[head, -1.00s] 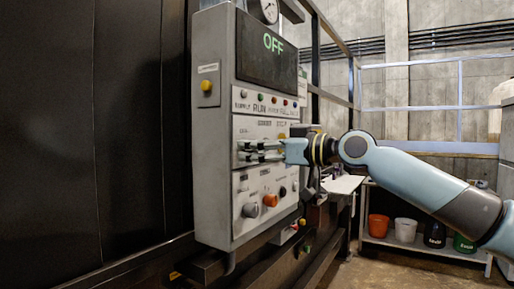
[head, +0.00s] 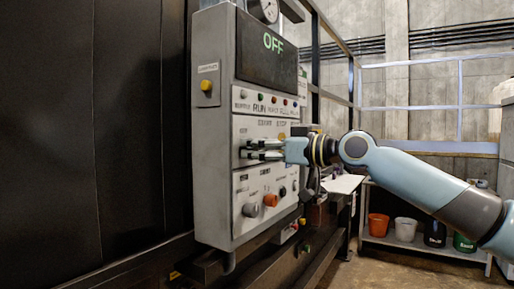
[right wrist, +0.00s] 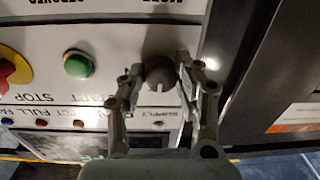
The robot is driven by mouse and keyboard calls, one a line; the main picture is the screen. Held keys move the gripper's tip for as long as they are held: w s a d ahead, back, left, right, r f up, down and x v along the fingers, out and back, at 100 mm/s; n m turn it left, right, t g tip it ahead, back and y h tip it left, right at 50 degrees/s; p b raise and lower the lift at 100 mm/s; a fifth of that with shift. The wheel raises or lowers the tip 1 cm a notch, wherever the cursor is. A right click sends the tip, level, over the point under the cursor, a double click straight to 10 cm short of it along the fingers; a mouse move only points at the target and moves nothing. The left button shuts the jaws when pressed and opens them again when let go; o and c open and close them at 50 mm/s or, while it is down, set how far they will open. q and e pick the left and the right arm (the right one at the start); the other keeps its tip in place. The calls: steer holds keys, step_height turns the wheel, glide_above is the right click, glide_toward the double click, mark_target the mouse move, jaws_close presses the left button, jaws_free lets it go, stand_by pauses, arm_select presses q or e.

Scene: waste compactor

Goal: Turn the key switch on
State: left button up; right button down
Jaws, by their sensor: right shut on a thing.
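The key switch (right wrist: 159,72) shows in the right wrist view as a round, dark grey knob with a pale pointer mark. It sits on the white panel of the grey control box (head: 212,150). My right gripper (right wrist: 160,78) has one finger on each side of the knob and is shut on it. In the head view my right gripper (head: 246,150) reaches the panel from the right, and its fingers hide the knob. The display (head: 266,50) reads OFF in green. My left gripper is not in view.
In the right wrist view a green button (right wrist: 77,65) and a red-and-yellow stop button (right wrist: 12,70) lie left of the knob. Lower on the box are a grey knob (head: 250,210) and an orange knob (head: 270,200). A yellow button (head: 206,86) is on the box's side.

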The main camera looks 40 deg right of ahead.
mark_target(244, 102)
steer(key=m+p, duration=0.4)
steer(key=m, duration=0.7)
stand_by(0.6)
steer(key=c, duration=0.9)
jaws_free()
steer(key=shift+c, duration=0.2)
step_height(244, 102, up, 10)
steer(key=shift+f, duration=0.1)
